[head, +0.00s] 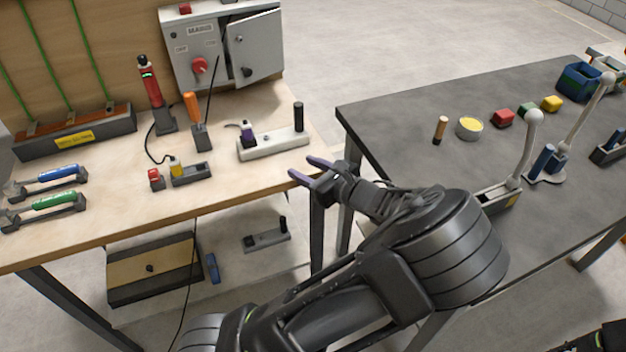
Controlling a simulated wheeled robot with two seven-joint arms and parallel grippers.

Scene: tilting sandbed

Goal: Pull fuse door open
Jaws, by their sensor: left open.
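A grey mains box (205,62) stands at the back of the wooden bench, with a red rotary switch (200,66) on its left front. Its light grey fuse door (258,48) is on the right and has a small dark knob (247,72). The door looks slightly ajar, but I cannot tell how far. My left gripper (305,171) is open and empty near the bench's front right corner. It is well below and to the right of the door, touching nothing that I can see.
A white block with a dark upright handle (275,144) lies between my left gripper and the box. A red torch-like tool (152,88) and an orange-handled tool (194,108) stand left of it. A dark table (400,130) with levers stands at right.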

